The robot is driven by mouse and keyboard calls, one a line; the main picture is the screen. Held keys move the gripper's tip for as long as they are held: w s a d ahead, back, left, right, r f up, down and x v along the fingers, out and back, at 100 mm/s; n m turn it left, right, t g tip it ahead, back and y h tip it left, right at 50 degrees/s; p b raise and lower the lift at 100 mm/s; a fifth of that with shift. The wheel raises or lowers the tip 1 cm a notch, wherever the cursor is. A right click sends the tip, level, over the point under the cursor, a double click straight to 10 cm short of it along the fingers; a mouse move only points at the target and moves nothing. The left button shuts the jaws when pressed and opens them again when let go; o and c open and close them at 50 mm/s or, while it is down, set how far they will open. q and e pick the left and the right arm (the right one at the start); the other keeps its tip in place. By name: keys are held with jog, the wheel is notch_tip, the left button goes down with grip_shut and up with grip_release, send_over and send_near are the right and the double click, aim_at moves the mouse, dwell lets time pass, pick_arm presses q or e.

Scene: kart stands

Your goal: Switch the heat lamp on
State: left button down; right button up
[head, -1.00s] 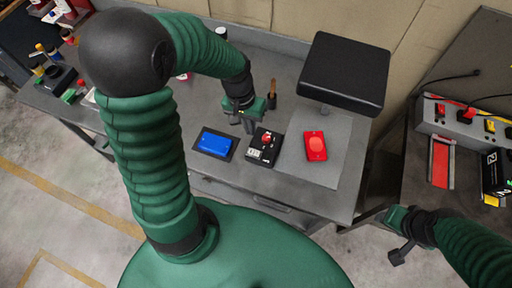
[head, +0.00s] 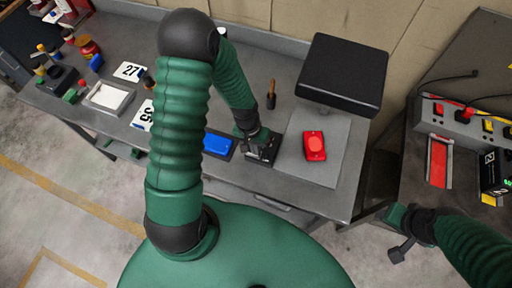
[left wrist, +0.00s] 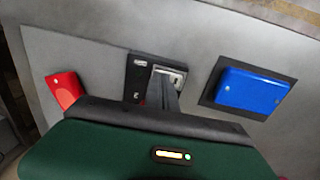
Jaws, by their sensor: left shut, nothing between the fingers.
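The heat lamp appears to be the black box-shaped head (head: 343,73) on a short post above a grey plate (head: 322,172). A black switch box (head: 258,158) sits on the bench just left of that plate. It also shows in the left wrist view (left wrist: 139,76). My left gripper (head: 264,147) is shut and empty, its fingertips down at the switch box. My right gripper (head: 400,240) hangs off the bench at the right.
A blue block (head: 217,143) on a dark pad lies left of the switch box. A red block (head: 314,146) lies on the grey plate. A wooden-handled tool (head: 271,95) stands behind. Another bench with red switches (head: 466,115) is at the right.

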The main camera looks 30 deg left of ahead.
pick_arm(q)
jog(key=shift+f, duration=0.2)
jog(key=shift+s+d, duration=0.1)
jog(key=shift+r, duration=0.1)
jog(key=shift+s+a+r, duration=0.1)
jog(key=shift+a, duration=0.85)
